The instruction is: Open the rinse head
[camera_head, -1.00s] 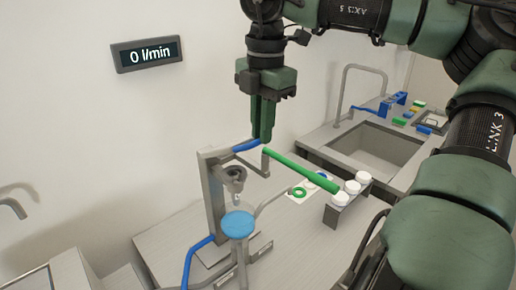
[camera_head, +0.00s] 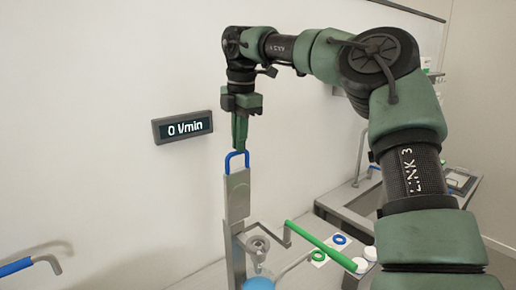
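The rinse head is a grey metal stand (camera_head: 235,240) with an upright plate (camera_head: 237,195) at its top. A blue loop handle (camera_head: 228,161) stands on the plate's upper edge. My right gripper (camera_head: 238,149) points down at this handle. Its green fingers look closed together, with their tips on the top bar of the loop. A funnel-like grey nozzle (camera_head: 258,245) sits on the front of the stand, above a light-blue round part (camera_head: 258,283) cut by the lower edge. My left gripper is out of view.
A lever with a long green grip (camera_head: 320,246) reaches right from the stand. Green and blue rings (camera_head: 340,239) and white caps (camera_head: 361,265) lie beside it. A display (camera_head: 183,127) on the wall reads 0 l/min. A blue-gripped lever (camera_head: 15,267) is at far left.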

